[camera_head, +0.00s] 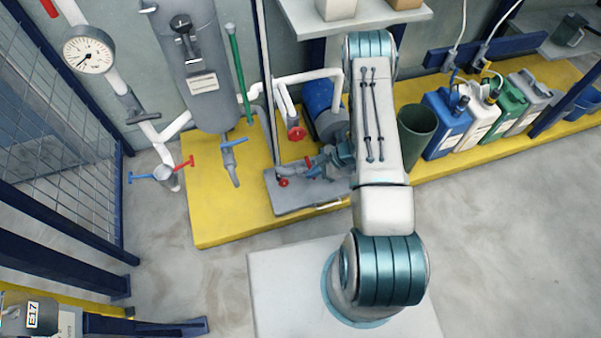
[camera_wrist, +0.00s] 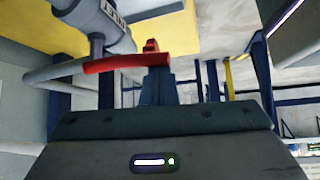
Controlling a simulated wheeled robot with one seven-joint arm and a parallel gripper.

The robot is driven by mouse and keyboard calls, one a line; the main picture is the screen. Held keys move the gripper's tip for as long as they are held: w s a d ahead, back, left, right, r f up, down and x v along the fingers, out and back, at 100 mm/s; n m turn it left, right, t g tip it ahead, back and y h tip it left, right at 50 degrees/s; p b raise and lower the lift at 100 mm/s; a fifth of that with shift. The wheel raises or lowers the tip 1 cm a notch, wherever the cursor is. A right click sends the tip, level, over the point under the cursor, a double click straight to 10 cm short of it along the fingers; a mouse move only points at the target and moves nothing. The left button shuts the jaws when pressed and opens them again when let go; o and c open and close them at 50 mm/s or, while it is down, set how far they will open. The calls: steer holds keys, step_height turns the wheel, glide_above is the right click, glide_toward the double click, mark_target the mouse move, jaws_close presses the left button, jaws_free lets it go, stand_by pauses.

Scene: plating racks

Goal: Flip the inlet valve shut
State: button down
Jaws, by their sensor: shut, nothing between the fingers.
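A red lever (camera_wrist: 125,62) lies across the upper middle of the wrist view, beside a grey pipe fitting (camera_wrist: 100,20) with a partly cut-off, upside-down label. My gripper (camera_wrist: 157,80) is shut and empty. Its fingertips are at the lever's right part, which overlaps them in the picture; I cannot tell whether they touch. My arm hides part of that spot.
A blue cylinder (camera_head: 319,98) and a red round handwheel (camera_head: 296,133) are just behind. A grey tank (camera_head: 198,65) stands left, with a green pipe (camera_head: 236,60) beside it. A green bin (camera_head: 416,130) and several jugs (camera_head: 447,122) stand right. The floor (camera_head: 500,230) is clear at the front right.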

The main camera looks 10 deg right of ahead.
steer(key=shift+d, duration=0.25)
stand_by(0.5)
steer(key=p+v, duration=0.5)
steer(key=v, duration=0.4)
steer(key=shift+w+d+r+p, duration=0.25)
steer(key=shift+w+r+p, duration=0.1)
steer(key=shift+w, duration=0.35)
